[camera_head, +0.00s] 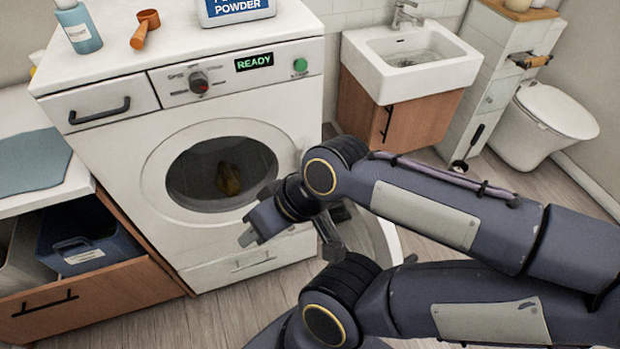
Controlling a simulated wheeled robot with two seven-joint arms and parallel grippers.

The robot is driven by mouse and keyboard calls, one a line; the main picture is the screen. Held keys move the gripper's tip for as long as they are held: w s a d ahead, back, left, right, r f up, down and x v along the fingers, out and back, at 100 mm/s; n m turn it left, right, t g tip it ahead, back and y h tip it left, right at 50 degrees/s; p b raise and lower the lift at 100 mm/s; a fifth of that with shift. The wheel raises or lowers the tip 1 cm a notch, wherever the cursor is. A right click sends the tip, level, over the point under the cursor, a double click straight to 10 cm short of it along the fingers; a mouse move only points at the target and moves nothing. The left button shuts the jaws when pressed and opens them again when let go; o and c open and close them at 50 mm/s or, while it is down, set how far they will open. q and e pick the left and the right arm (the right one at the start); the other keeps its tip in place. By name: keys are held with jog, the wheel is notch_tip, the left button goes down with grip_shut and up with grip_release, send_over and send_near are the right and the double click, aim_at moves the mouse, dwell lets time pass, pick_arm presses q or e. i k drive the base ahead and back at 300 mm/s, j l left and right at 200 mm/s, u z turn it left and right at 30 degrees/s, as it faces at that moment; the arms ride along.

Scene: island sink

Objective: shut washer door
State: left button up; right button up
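The white washer (130,150) stands at centre left with its round opening uncovered. A yellowish-brown item (228,178) shows inside the dark drum. The washer door (387,240) stands open at the right of the opening; its curved white rim shows, and much of it is hidden behind my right arm. My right gripper (264,222) is in front of the lower right of the opening, left of the door. Its fingers are partly hidden, so I cannot tell its opening or whether it touches anything. My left gripper does not show.
A sink cabinet (415,115) and a toilet (548,118) are behind to the right. A drawer with a blue bin (88,245) is at left.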

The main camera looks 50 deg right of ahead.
aim_at(386, 244)
jog(key=k+l, duration=0.7)
jog(key=k, duration=0.2)
jog(key=l, duration=1.6)
jog(key=k+z, duration=0.4)
jog(key=i+l, duration=0.05)
jog(key=i, duration=0.1)
